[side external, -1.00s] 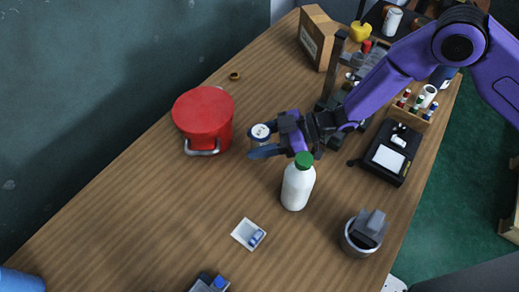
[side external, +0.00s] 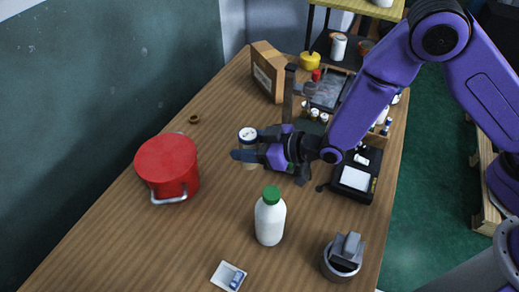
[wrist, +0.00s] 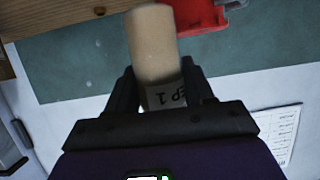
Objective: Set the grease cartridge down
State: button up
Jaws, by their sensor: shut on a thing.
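The grease cartridge (side external: 249,163) is a tan cylinder with a pale end, held roughly upright in the side view. My gripper (side external: 246,153) is shut on it, and its fingers cover the middle of it. I cannot tell whether its lower end is clear of the table (side external: 135,245). In the wrist view the cartridge (wrist: 153,45) stands between the fingers, with a white label partly reading "EP 1".
A red pot (side external: 167,165) stands left of the cartridge. A white bottle (side external: 270,220) with a green cap stands in front. A cardboard box (side external: 268,72), a black device (side external: 355,178) and a grey cup (side external: 342,258) are around. Free tabletop lies between pot and bottle.

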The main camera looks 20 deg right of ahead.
jog(key=w+d+r+m+t+h, duration=0.1)
jog(key=d+m+t+h, duration=0.45)
jog(key=d, duration=0.85)
jog(key=shift+m+g+h, duration=0.65)
jog(key=shift+m+h, duration=0.2)
jog(key=w+a+f, duration=0.2)
jog(key=w+f, duration=0.1)
jog(key=w, duration=0.1)
jog(key=w+a+f, duration=0.2)
jog(key=w+f, duration=0.2)
jog(key=w+a+f, duration=0.2)
jog(key=w+f, duration=0.1)
jog(key=w, duration=0.1)
jog(key=shift+a+f, duration=0.15)
jog(key=shift+a, duration=0.15)
jog(key=shift+f, duration=1.3)
jog(key=shift+f, duration=0.15)
jog(key=o, duration=1.1)
